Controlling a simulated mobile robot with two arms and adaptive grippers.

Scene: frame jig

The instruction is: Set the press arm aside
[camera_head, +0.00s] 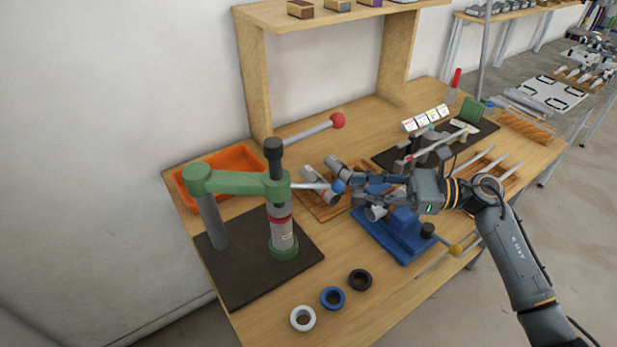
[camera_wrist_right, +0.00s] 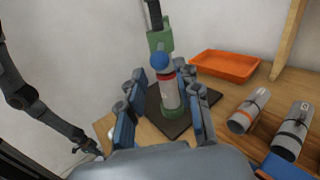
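The green press arm (camera_head: 238,182) spans from a grey post (camera_head: 213,222) to a dark-topped head above a grey cylinder with a red band (camera_head: 281,222). A lever with a blue ball knob (camera_head: 338,186) sticks out from the head towards the right. My right gripper (camera_head: 360,187) is just right of the knob, fingers pointing at it. In the right wrist view the fingers (camera_wrist_right: 161,88) are apart, with the blue knob (camera_wrist_right: 159,61) ahead between them; contact is not clear. My left arm shows at the left of that view, its gripper too small to read.
An orange tray (camera_head: 222,170) lies behind the press on the wooden table. A second lever ends in a red ball (camera_head: 337,120). Grey cylinders (camera_head: 318,186) and a blue fixture (camera_head: 394,235) crowd the right gripper. Three rings (camera_head: 332,297) lie in front.

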